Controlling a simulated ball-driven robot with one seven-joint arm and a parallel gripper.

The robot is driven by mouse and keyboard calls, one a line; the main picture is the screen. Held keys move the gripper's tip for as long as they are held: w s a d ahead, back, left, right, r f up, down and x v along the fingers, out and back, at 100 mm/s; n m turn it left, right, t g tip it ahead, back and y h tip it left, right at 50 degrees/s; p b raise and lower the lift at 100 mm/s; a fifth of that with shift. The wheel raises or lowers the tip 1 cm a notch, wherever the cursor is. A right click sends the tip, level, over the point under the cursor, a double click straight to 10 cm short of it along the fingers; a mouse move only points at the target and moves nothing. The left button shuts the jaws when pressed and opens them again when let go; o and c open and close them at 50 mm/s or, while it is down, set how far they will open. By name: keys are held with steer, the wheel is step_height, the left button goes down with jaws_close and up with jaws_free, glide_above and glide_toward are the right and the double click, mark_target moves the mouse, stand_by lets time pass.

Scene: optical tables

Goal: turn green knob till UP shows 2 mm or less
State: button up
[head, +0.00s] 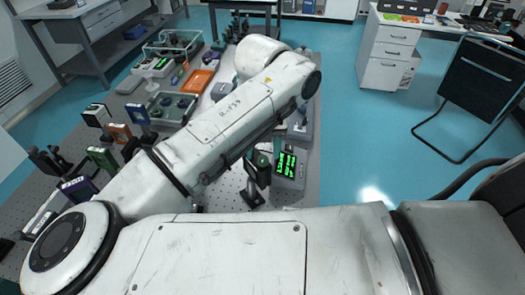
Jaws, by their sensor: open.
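A small display (290,164) with green lit characters on black stands on the optical table, just right of my forearm. Its characters are too small to read, so I cannot tell what UP shows. A dark mount on a post (257,172) stands just left of the display, with a small greenish round part near its top. I cannot tell whether that part is the green knob. My arm crosses the view from the bottom and covers much of the table. My gripper is hidden behind my own arm, so its place relative to the knob does not show.
The perforated optical table (228,190) is crowded on the left with several coloured optic mounts, a tray of dark parts (170,106) and an orange box (196,81). A grey box (301,122) sits behind the display. Blue floor (370,150) lies open right of the table, before a black chair (480,85).

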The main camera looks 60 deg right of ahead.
mark_target(263, 161)
steer(key=shift+f, duration=1.25)
steer(key=shift+c, duration=0.3)
jaws_close()
steer(key=shift+f+b, duration=0.15)
steer(key=shift+b, duration=0.25)
